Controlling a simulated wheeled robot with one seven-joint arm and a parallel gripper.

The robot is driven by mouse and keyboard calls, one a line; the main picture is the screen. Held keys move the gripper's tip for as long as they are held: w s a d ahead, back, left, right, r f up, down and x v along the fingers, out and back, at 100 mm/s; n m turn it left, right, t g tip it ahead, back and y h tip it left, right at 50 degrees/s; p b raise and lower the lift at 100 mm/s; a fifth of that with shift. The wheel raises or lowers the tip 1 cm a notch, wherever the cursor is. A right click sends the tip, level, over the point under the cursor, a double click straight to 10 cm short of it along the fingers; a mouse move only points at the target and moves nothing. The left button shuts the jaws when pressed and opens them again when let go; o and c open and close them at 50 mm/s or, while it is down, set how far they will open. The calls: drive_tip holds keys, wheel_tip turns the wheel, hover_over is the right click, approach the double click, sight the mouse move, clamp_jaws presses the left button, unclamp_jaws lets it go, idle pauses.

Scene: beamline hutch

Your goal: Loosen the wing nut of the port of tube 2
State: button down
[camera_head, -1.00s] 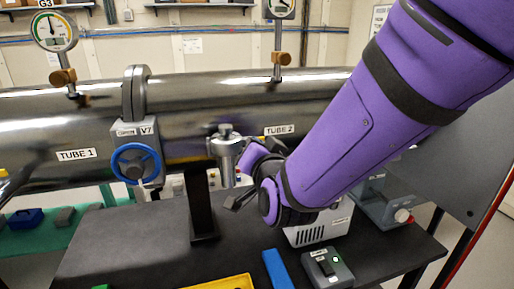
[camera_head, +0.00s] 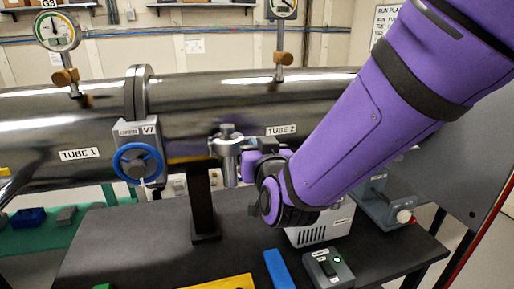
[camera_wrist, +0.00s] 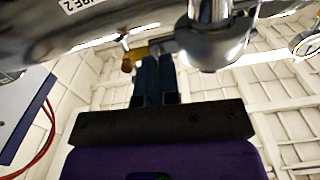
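The port of tube 2 (camera_head: 229,160) is a metal cylinder with a capped top and a clamp, in front of tube 2 (camera_head: 310,112), right of the valve. In the wrist view, the shiny port (camera_wrist: 208,48) is at top centre-right. I cannot make out the wing nut clearly; small clamp parts (camera_head: 246,141) show at the port's upper right. My gripper (camera_wrist: 155,58) has its two dark fingers close together, with nothing seen between them. It points up beside the port in the wrist view. In the head view it is just right of the port, its fingers partly hidden.
The valve V7 (camera_head: 138,163) with a blue handwheel is left of the port. A dark post (camera_head: 204,205) stands below the tube. A blue block (camera_head: 279,268), a yellow tray (camera_head: 222,282) and a switch box (camera_head: 328,268) are on the black bench (camera_head: 130,240).

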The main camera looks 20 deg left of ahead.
drive_tip(key=c, duration=1.6)
unclamp_jaws()
drive_tip(key=v, duration=1)
drive_tip(key=shift+s+d, duration=0.25)
drive_tip(key=shift+s, duration=0.05)
